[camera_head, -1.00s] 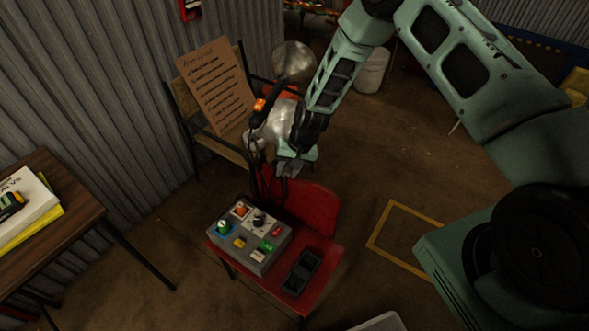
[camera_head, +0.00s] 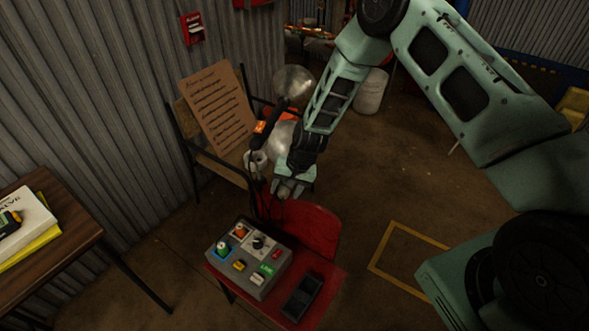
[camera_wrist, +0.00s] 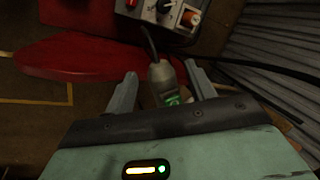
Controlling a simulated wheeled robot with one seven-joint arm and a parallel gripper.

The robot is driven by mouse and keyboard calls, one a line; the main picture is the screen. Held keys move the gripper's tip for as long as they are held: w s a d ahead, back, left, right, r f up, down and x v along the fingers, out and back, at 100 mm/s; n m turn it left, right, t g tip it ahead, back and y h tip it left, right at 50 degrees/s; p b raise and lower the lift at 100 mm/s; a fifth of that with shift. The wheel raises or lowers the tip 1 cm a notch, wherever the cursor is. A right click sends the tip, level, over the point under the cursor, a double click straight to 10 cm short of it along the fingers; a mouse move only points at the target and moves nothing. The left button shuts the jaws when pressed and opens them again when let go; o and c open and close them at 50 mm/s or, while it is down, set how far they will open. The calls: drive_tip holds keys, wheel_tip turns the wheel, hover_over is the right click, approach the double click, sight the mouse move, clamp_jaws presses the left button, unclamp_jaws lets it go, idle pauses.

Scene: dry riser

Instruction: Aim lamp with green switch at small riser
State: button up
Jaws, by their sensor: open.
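In the wrist view, a grey lamp handle with a green switch (camera_wrist: 170,98) lies between the spread fingers of my gripper (camera_wrist: 163,88). A dark cable leaves its far end; the rest of this lamp is hidden behind my gripper body. In the head view my gripper (camera_head: 288,190) points down beside the shiny silver lamp head (camera_head: 279,138) near the chair, and its handle is hidden there. A second lamp with an orange switch (camera_head: 260,127) and a round silver head (camera_head: 293,86) stands just behind. I cannot identify the small riser for certain.
A red chair (camera_head: 312,228) carries a grey control box (camera_head: 247,278) with coloured switches and a black tray (camera_head: 302,296). A cardboard sign (camera_head: 216,108) rests on a wooden chair by the corrugated wall. A wooden table (camera_head: 70,240) is left. Floor to the right is mostly free.

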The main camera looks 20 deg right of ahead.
drive_tip(key=v, duration=1.6)
drive_tip(key=shift+b, duration=0.45)
drive_tip(key=shift+a+r, duration=0.1)
drive_tip(key=shift+r, duration=0.05)
drive_tip(key=s+a+r+n+g, duration=0.1)
drive_tip(key=s+a+r+n, duration=0.2)
drive_tip(key=s+a+r, duration=0.3)
drive_tip(key=s+a+r+n, duration=0.3)
drive_tip(key=s+r, duration=0.1)
drive_tip(key=s, duration=0.4)
drive_tip(key=s+r+n+h, duration=0.1)
drive_tip(key=s+r+n, duration=0.1)
drive_tip(key=s, duration=0.6)
drive_tip(key=s+r+n+h, duration=0.1)
drive_tip(key=s+r+n, duration=0.2)
drive_tip(key=s, duration=0.5)
drive_tip(key=shift+s+d+n+h, duration=0.4)
drive_tip(key=shift+n, duration=0.1)
drive_tip(key=shift+r, duration=0.1)
drive_tip(key=shift+c, duration=0.2)
